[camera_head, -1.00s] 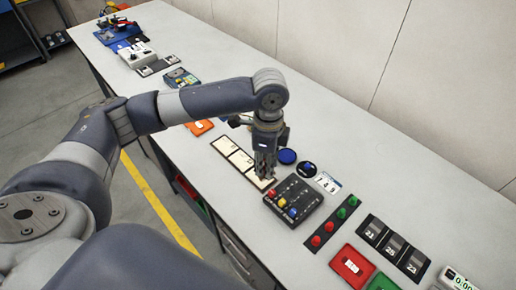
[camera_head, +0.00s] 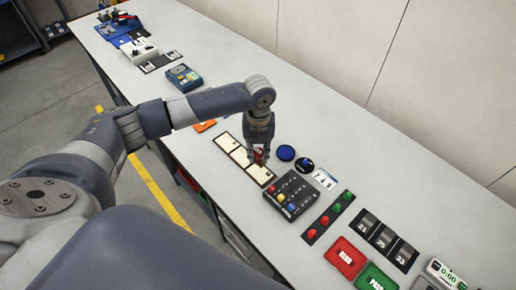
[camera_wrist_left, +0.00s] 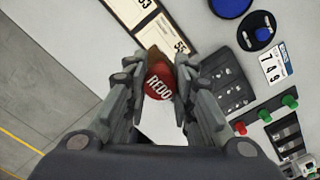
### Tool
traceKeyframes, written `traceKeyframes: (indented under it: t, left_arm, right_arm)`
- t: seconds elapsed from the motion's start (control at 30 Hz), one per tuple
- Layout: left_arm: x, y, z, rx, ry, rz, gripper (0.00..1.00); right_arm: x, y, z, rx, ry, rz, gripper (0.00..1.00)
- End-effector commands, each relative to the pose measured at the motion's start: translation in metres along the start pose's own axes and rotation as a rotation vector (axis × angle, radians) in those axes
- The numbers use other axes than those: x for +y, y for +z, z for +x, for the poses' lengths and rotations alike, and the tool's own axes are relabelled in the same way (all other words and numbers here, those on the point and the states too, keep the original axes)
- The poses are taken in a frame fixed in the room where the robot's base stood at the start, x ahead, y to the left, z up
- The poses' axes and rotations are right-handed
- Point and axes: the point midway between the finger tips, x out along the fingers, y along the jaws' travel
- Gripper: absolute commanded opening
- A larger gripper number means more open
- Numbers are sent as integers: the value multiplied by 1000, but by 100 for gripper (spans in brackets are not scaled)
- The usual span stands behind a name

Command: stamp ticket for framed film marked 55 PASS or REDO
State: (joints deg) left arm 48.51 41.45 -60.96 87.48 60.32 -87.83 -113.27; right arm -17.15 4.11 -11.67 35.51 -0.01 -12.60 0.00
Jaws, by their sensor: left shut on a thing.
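My left gripper (camera_head: 260,152) is shut on a red stamp, whose rounded top reads REDO in the left wrist view (camera_wrist_left: 160,88). It holds the stamp at the near end of the row of cream tickets. The ticket marked 55 (camera_wrist_left: 168,32) lies just beyond the stamp in that view, partly hidden by it. I cannot tell whether the stamp touches the ticket. A ticket marked 53 (camera_wrist_left: 133,9) lies beside it. The red REDO tray (camera_head: 346,257) and green PASS tray (camera_head: 376,279) are at the near end of the bench. My right gripper is not in view.
A black holder (camera_head: 302,190) with coloured pieces sits right of the gripper. Beyond are a blue disc (camera_head: 286,153), a black round item with a blue knob (camera_head: 305,164) and a white card (camera_head: 325,178). Black frames (camera_head: 384,240) lie farther right. The bench's back strip is clear.

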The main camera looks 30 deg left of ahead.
Motion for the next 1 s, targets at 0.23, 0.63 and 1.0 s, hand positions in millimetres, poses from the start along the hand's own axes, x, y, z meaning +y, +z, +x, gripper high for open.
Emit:
traceKeyframes:
  t: [0.23,0.63,1.0]
  left_arm:
    - [1,2,7,0,0,41,8]
    - [1,2,44,-1,0,39,8]
    - [1,2,62,-2,0,39,8]
  right_arm:
    - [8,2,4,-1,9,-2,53]
    - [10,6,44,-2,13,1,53]
    - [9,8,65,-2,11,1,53]
